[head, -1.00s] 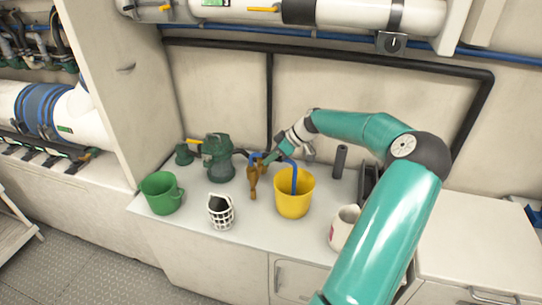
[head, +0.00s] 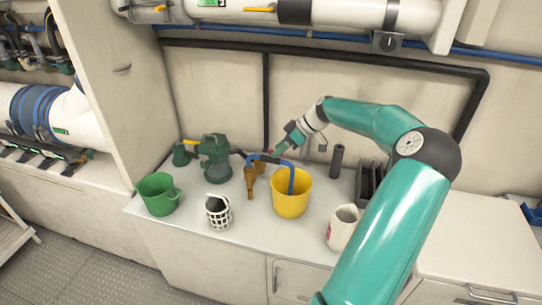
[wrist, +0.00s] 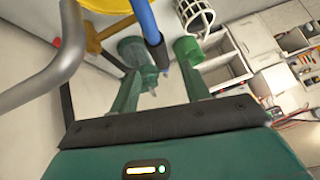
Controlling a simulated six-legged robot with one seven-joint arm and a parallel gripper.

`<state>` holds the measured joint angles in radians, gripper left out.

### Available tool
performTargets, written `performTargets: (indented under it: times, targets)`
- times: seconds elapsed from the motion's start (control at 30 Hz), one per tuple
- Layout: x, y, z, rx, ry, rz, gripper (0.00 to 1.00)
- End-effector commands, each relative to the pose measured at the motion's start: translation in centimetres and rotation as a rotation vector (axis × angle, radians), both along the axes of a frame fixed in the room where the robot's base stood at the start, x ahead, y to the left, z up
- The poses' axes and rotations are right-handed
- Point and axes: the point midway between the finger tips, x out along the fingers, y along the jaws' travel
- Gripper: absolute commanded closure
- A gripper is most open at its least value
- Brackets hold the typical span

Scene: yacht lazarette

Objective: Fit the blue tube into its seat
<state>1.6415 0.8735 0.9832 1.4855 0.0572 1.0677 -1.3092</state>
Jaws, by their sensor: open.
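The bent blue tube (head: 270,159) has one leg down in the yellow bucket (head: 293,206). Its other end, with a dark collar, reaches left to beside the dark spout of the green pump (head: 216,160); I cannot tell whether the two join. In the wrist view the tube (wrist: 143,18) comes down from the top toward the space between my fingertips. My gripper (head: 277,148) is just above and behind the tube. The wrist view shows its fingers (wrist: 160,78) spread and holding nothing. An ochre funnel-like piece (head: 250,181) stands below the tube. No seat shows clearly.
A dark upright cylinder (head: 336,160) and dark rack (head: 369,182) are at right. Bare counter (head: 190,214) lies between mug and cup.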

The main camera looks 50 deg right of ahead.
Motion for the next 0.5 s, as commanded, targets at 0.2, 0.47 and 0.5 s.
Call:
performTargets:
  times: [0.2, 0.47, 0.5]
  targets:
    - [-2.5, -2.1, 3.6, -0.004, 0.0, -0.002, 0.53]
    - [-3.9, -3.2, 5.6, 0.0, -0.001, 0.0, 0.53]
    - [-4.0, -3.3, 5.7, 0.001, -0.001, 0.0, 0.53]
